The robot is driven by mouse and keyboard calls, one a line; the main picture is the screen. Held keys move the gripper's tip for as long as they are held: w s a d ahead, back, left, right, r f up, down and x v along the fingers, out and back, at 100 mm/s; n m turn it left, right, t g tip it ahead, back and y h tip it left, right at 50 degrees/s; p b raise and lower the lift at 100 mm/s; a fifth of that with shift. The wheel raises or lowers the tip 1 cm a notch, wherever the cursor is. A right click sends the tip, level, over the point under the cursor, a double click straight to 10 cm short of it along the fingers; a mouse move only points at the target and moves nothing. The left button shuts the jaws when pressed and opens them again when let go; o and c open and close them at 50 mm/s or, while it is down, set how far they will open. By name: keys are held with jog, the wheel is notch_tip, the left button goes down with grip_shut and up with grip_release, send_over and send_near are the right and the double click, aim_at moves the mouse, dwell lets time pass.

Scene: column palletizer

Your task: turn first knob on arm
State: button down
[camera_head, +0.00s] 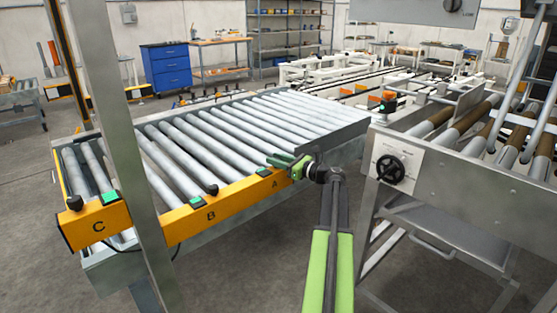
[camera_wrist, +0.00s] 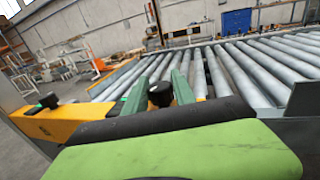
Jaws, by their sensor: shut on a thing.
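A yellow-orange control rail (camera_head: 233,201) runs along the front of the roller conveyor, with sections lettered A, B and C. My gripper (camera_head: 284,162) is at the A end of the rail. In the wrist view my gripper's two green fingers (camera_wrist: 161,84) stand either side of a black knob (camera_wrist: 160,94) and are shut on it. In the head view my fingers hide this knob. Another black knob (camera_head: 211,190) stands at B and also shows in the wrist view (camera_wrist: 48,100). A third knob (camera_head: 75,203) stands at C. How the held knob is turned cannot be told.
Green buttons sit beside the knobs, at B (camera_head: 196,199) and C (camera_head: 110,197). The conveyor rollers (camera_head: 215,140) are empty. A grey post (camera_head: 117,130) stands before the rail. A machine panel with a black handwheel (camera_head: 390,169) is close on the right.

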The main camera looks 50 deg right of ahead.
jog(key=shift+h, duration=0.3)
jog(key=shift+a+m+h, duration=0.1)
jog(key=shift+m+h, duration=0.4)
jog(key=m+h, duration=0.1)
jog(key=h, duration=0.1)
jog(key=shift+a+m+h, duration=0.2)
jog(key=shift+m+h, duration=0.2)
jog(key=m+g+h, duration=0.1)
jog(key=m+h, duration=0.3)
jog(key=h, duration=0.2)
jog(key=shift+d+m+g+h, duration=0.2)
jog(key=shift+m+g+h, duration=0.95)
jog(key=shift+h, duration=0.65)
jog(key=shift+m, duration=0.35)
